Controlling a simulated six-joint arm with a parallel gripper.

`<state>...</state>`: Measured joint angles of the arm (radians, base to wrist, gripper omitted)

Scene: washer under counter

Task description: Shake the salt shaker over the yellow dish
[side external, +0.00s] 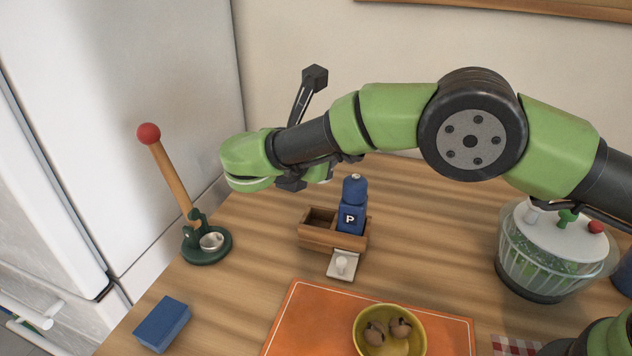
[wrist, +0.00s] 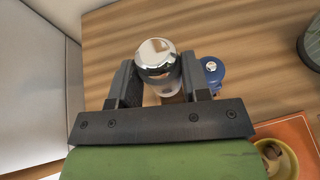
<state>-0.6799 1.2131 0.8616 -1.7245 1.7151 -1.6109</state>
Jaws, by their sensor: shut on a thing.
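The salt shaker (wrist: 155,56) has a shiny silver cap and a pale body in the wrist view. My gripper (wrist: 158,82) is shut on it, one finger on each side. In the side external view my gripper (side external: 305,176) is in the air above and left of the wooden caddy, and the arm hides the shaker. The yellow dish (side external: 417,343) sits on the orange mat at the front, holding brown lumps. My gripper is well behind and left of it. Part of the dish shows in the wrist view at the lower right.
The wooden caddy (side external: 330,241) has an empty left compartment and a blue shaker marked P (side external: 350,211) in the right one. The green press with a red-knobbed lever (side external: 207,245) and blue sponge (side external: 162,325) are left. A salad spinner (side external: 545,255) stands right.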

